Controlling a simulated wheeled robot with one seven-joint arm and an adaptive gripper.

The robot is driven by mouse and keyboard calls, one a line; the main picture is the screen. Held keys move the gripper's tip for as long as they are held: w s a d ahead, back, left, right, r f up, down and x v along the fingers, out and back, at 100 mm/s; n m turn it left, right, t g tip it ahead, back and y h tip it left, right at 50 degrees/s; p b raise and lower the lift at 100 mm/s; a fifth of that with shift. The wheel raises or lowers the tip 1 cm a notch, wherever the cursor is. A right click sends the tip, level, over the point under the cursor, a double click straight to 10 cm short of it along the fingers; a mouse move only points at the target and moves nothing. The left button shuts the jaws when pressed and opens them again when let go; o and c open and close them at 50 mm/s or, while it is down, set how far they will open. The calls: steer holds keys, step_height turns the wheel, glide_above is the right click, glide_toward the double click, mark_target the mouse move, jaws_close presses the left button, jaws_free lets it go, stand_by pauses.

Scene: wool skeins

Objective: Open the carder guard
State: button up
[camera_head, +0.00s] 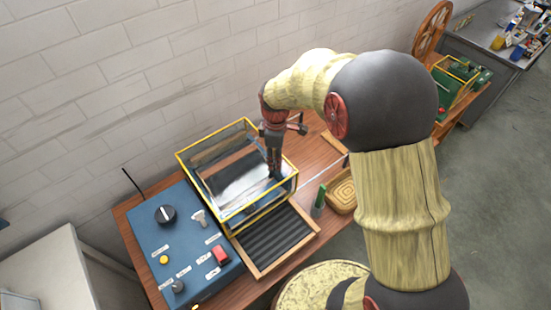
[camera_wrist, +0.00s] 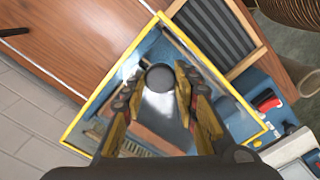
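The carder guard (camera_head: 259,198) is a clear box with yellow edges on the wooden bench. It looks lowered over a shiny drum (camera_head: 238,177). In the wrist view, the guard's yellow frame (camera_wrist: 108,79) surrounds the space behind my fingers. My gripper (camera_head: 276,172) points down at the guard's right part. In the wrist view, my gripper (camera_wrist: 159,72) has its two fingers apart. A round grey shape (camera_wrist: 160,77) shows between the tips; I cannot tell whether it is a knob or a reflection. Contact with the guard cannot be made out.
A blue control box (camera_head: 180,246) with a dark dial, yellow button and red switch stands left of the guard. A ribbed black feed tray (camera_head: 275,240) lies in front. A wicker basket (camera_head: 342,196) and green object (camera_head: 319,201) are at right. A brick wall is behind.

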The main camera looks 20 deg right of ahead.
steer(key=c, duration=0.6)
jaws_close()
steer(key=w+d+p, duration=0.1)
steer(key=w+d, duration=0.3)
steer(key=d, duration=0.9)
steer(key=w+d+p, duration=0.1)
steer(key=w+d, duration=0.3)
steer(key=d, duration=0.9)
steer(key=shift+w, duration=0.25)
steer(key=o, duration=1.2)
jaws_free()
step_height(320, 180, up, 12)
